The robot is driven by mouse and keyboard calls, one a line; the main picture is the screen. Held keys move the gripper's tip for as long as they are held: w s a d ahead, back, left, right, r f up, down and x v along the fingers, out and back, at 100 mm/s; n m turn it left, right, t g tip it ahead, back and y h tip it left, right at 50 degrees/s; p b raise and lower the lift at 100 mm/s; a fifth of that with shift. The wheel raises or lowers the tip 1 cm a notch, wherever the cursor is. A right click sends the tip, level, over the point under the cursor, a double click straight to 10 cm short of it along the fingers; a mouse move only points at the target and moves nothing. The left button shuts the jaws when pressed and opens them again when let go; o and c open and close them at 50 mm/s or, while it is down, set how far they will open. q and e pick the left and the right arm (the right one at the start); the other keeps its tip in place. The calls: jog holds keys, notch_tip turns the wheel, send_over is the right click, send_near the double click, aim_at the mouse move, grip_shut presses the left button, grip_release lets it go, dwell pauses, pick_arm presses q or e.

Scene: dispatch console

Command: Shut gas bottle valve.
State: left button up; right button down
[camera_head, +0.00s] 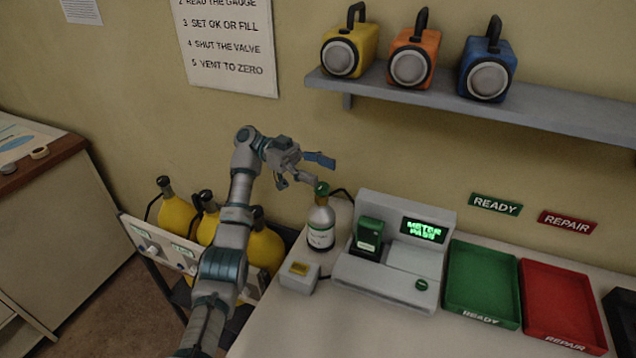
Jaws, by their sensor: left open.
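The gas bottle (320,226) is a small grey-white cylinder with a label, standing upright on the white bench beside the metering device. Its green valve (322,189) sits on top. My left gripper (304,172) is just above and to the left of the valve, with its fingers spread and nothing between them. One finger overlaps the valve area in the picture, so I cannot tell whether they touch. My right gripper is not in view.
A metering device (395,262) stands right of the bottle, its screen reading METER PASS. A small grey box (299,277) sits in front. A green READY tray (483,278) and red REPAIR tray (560,300) lie right. Yellow cylinders (177,213) stand left; a lamp shelf (480,105) hangs above.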

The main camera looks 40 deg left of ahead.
pick_arm(q)
notch_tip(320, 180, up, 6)
jog(key=shift+f, duration=0.2)
dwell(0.4)
